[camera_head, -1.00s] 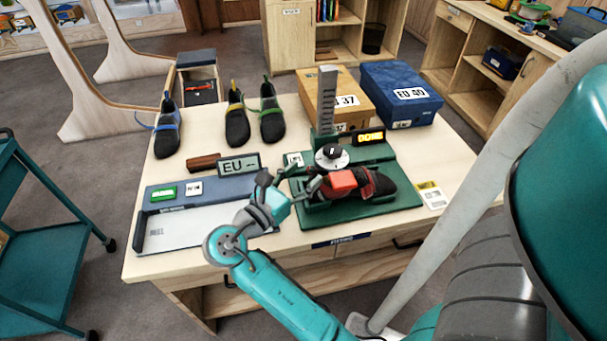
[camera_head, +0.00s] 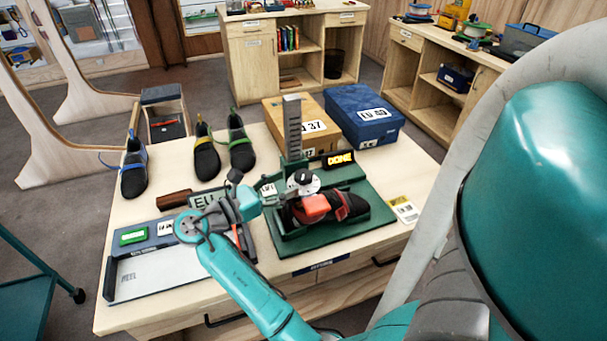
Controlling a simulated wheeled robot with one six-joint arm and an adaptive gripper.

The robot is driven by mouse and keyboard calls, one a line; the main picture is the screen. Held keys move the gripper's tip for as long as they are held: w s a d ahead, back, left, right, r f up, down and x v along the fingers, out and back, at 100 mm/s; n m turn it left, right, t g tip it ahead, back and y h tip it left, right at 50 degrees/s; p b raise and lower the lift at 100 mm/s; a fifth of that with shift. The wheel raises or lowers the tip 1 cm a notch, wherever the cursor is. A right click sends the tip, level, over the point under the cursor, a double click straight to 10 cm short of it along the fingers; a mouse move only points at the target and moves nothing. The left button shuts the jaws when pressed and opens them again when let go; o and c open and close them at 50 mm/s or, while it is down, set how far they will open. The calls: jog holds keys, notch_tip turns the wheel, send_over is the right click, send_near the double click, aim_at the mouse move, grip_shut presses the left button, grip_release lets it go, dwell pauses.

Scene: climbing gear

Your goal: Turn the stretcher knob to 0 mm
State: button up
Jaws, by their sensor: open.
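The stretcher knob (camera_head: 303,180) is a white dial with a black grip on top; its marks are too small to read. It sits above a red and black climbing shoe (camera_head: 345,205) with an orange-red block (camera_head: 316,205) on it. The shoe lies on a green base (camera_head: 370,228). A tall grey scale (camera_head: 292,125) stands behind the knob. A display (camera_head: 339,160) beside it appears to read DONE in yellow. My gripper (camera_head: 277,197) is open, left of and slightly below the knob in the picture, seemingly apart from it. Its fingertips are small and hard to make out.
A measuring device (camera_head: 160,270) with a grey plate lies left on the table, partly behind my arm. Several shoes (camera_head: 205,155) stand behind it. An orange box (camera_head: 310,145) and a blue box (camera_head: 365,115) stand at the back. A yellow-white card (camera_head: 404,209) lies right.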

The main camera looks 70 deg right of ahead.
aim_at(297, 178)
jog(key=x, duration=0.6)
jog(key=shift+s+d, duration=0.2)
jog(key=c, duration=0.9)
